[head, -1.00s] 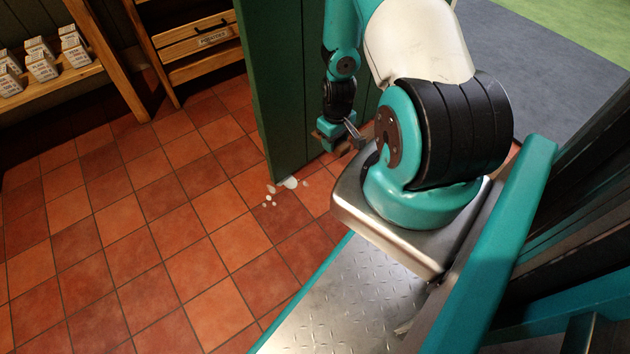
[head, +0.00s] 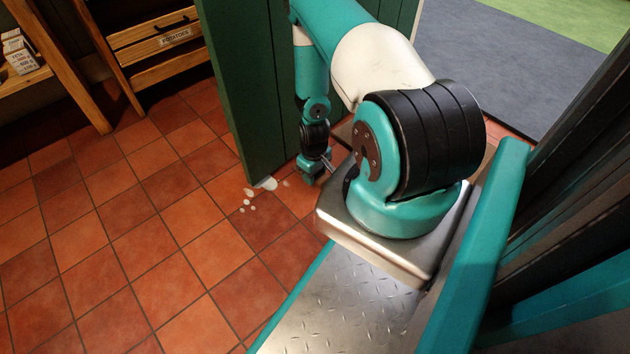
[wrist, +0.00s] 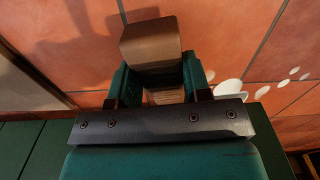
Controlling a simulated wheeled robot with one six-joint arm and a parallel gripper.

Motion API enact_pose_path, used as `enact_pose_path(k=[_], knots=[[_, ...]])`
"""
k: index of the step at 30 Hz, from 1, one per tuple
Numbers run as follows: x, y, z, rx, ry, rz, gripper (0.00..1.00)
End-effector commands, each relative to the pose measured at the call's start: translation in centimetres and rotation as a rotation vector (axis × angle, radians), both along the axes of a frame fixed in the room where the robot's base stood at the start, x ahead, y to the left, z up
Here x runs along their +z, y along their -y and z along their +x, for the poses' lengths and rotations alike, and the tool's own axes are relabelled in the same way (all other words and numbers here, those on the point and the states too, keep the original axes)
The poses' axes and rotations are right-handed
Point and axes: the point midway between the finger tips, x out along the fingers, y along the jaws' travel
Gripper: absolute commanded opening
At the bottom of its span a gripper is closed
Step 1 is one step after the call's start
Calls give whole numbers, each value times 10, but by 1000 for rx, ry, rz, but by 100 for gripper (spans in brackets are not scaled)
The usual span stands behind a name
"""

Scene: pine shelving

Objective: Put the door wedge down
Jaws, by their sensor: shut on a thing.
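The door wedge (wrist: 150,42) is a brown block with a pale striped part lower down, between my fingers in the wrist view. My gripper (wrist: 158,82) is shut on it, with one teal finger on each side. Red floor tiles show beyond the wedge; whether it touches them I cannot tell. In the head view my gripper (head: 312,170) is low beside the green door (head: 248,100), on the door's right side. There the wedge is too small or hidden to make out.
White spots (head: 266,183) mark the tiles at the door's bottom corner. Open tiled floor (head: 130,230) lies left of the door. A wooden drawer unit (head: 165,50) and a shelf with small cartons (head: 20,55) stand at the back left. A grey floor (head: 500,60) lies beyond the doorway.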

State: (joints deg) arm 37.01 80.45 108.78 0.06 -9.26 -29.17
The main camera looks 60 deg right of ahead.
Motion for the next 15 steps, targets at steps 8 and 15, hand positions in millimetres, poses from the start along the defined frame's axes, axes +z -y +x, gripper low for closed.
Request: enact_pose_path(k=[8, 15], knots=[[-24, 1, 0, -1, 0, 0, 20], [-28, 1, -1, -2, -1, 0, 20]])
